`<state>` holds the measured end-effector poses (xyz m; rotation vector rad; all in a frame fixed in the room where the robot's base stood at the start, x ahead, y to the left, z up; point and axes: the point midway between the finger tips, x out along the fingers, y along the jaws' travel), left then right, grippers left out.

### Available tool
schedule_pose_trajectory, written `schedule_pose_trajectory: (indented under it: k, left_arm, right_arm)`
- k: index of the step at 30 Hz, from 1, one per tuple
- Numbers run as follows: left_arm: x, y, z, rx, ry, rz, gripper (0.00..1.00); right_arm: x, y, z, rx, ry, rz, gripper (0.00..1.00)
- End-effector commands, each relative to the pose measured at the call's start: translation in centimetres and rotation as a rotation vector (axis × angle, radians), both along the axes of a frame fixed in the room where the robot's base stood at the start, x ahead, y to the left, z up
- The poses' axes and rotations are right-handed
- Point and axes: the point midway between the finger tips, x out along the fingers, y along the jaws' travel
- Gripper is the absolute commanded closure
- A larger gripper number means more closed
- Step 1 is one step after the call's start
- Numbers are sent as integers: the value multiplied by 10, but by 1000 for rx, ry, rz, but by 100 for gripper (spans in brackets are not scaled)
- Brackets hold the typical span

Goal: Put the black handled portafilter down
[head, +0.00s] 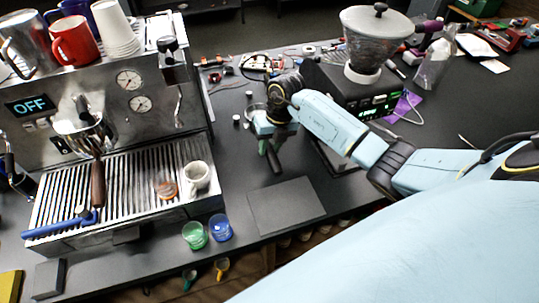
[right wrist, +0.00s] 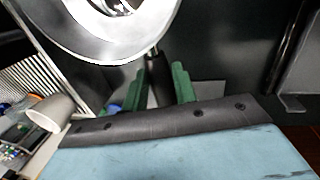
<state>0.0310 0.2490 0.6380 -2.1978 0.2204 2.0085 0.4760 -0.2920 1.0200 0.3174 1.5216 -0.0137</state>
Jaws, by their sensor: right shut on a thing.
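The black handled portafilter (head: 273,160) is in my right gripper (head: 264,146), over the dark counter between the espresso machine and the grinder. Its black handle points toward the front of the counter. In the right wrist view, its round metal basket (right wrist: 85,45) fills the top left, and the black handle (right wrist: 159,80) sits between the green fingers of my right gripper (right wrist: 158,88). I cannot tell whether the portafilter touches the counter. My left gripper is out of view.
The espresso machine (head: 196,95) stands at left, with a wooden-handled portafilter (head: 98,185) at its front. A flat dark mat (head: 286,205) lies bare nearby. Green (head: 194,236) and blue (head: 220,228) cups stand near the front edge. The grinder (head: 345,85) stands behind my right arm.

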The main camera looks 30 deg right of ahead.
Motion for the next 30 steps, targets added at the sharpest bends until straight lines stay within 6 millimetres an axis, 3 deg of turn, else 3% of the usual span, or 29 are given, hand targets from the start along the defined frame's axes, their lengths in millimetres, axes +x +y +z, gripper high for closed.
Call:
schedule_pose_trajectory:
  k: [12,30]
  left_arm:
    - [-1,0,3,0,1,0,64]
    - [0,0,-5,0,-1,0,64]
  right_arm:
    - [1,0,-43,1,-3,2,100]
    - [1,0,-54,-1,-4,2,100]
